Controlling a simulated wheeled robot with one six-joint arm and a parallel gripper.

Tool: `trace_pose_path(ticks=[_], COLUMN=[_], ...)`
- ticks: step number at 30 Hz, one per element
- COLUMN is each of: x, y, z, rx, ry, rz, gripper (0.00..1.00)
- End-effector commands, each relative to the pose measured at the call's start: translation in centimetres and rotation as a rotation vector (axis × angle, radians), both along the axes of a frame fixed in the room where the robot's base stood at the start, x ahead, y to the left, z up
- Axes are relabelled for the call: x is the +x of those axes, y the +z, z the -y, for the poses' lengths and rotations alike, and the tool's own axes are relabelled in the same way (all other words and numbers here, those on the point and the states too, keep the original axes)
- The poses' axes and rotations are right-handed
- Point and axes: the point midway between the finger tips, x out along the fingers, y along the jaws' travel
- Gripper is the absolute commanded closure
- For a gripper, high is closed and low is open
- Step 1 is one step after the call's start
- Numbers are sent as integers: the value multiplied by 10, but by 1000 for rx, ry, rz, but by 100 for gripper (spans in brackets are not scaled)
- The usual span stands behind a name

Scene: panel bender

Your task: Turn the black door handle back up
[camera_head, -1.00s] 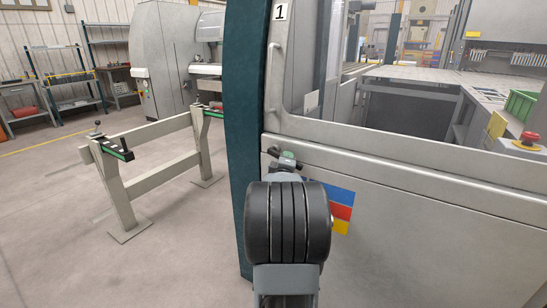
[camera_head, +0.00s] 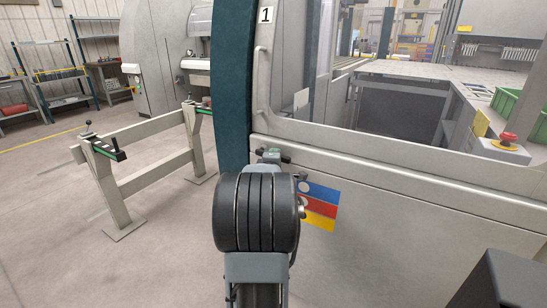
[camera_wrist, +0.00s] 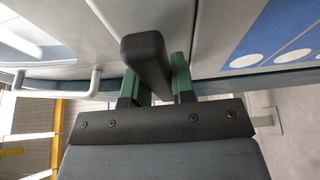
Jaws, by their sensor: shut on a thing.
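The black door handle (camera_wrist: 148,62) is a blunt bar in the wrist view, reaching out from the pale door between my gripper's green fingers. My gripper (camera_wrist: 157,86) is shut on it, with one finger on each side. In the head view my gripper (camera_head: 270,156) is at the left edge of the grey door (camera_head: 400,210), just below the window frame. There my own arm hides much of it, and the handle is too small and covered to tell its angle.
A coloured panel (camera_head: 318,207) is on the door right of my arm. A vertical grab bar (camera_head: 262,85) is above my gripper. A red emergency button (camera_head: 508,139) is at right. A beige rail stand (camera_head: 150,165) is on the left, with open floor around it.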

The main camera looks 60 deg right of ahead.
Motion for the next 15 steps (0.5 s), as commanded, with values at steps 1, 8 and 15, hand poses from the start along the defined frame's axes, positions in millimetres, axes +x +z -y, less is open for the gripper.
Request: trace_pose_path(ticks=[1, 8, 15], x=[1, 1, 1], y=[2, 1, 1], z=[0, 0, 0], rx=[-6, -5, -3], ry=[2, 2, 2], rz=[-7, -4, -2], gripper=[100, 58, 51])
